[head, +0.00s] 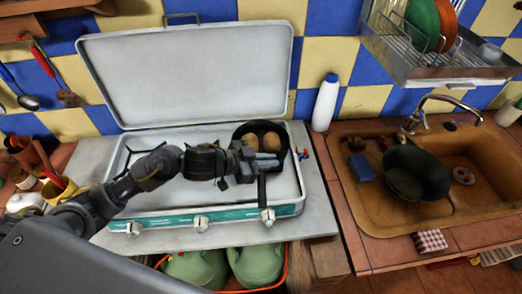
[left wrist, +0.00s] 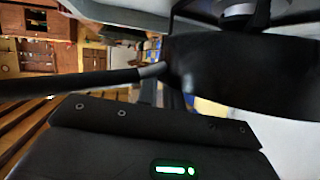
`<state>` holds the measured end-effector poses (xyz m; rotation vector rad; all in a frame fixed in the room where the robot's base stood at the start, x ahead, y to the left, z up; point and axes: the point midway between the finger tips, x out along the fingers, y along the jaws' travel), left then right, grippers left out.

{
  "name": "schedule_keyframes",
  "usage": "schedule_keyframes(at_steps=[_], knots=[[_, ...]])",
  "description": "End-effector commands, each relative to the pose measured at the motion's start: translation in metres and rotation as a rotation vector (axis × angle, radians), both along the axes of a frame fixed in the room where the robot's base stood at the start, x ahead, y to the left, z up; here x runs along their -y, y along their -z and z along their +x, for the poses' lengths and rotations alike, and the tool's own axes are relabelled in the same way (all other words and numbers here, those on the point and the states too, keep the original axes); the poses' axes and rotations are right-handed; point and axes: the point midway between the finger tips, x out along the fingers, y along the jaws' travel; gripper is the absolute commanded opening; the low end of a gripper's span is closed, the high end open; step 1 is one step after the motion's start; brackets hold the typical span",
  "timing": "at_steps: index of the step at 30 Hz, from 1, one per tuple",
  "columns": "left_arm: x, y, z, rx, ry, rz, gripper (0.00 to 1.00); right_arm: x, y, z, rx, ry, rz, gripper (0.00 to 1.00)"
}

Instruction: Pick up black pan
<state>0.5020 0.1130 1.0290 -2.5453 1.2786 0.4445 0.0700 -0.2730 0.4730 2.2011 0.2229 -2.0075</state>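A round black pan (head: 282,134) sits on the right side of the open stove, with brown egg-like or potato-like items (head: 270,141) in it. Its dark handle (head: 262,190) points toward the stove's front edge. In the left wrist view the pan's side (left wrist: 235,75) is very close, and the handle (left wrist: 70,82) runs left. My left gripper (head: 270,159) is at the pan's near rim, by the base of the handle. Whether its fingers touch the pan or are open is unclear. My right gripper is not in view.
Another dark pan or bowl (head: 416,174) lies in the brown sink (head: 378,214) at the right. A white bottle (head: 326,104) stands between stove and sink. The raised stove lid (head: 188,72) is behind the pan. A dish rack (head: 420,70) hangs above the sink.

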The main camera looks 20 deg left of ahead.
Motion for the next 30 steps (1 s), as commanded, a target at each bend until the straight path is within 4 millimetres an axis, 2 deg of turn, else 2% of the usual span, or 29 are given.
schedule_keyframes(at_steps=[9,11,30], knots=[[0.0043,0.0031,0.0031,0.0,0.0,0.001,0.08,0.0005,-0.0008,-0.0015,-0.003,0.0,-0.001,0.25],[0.0043,0.0031,0.003,0.0,0.0,0.001,0.0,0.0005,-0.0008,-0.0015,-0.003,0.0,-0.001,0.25],[0.0041,0.003,0.003,0.0,0.0,0.001,0.0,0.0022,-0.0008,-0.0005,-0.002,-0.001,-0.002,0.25]])
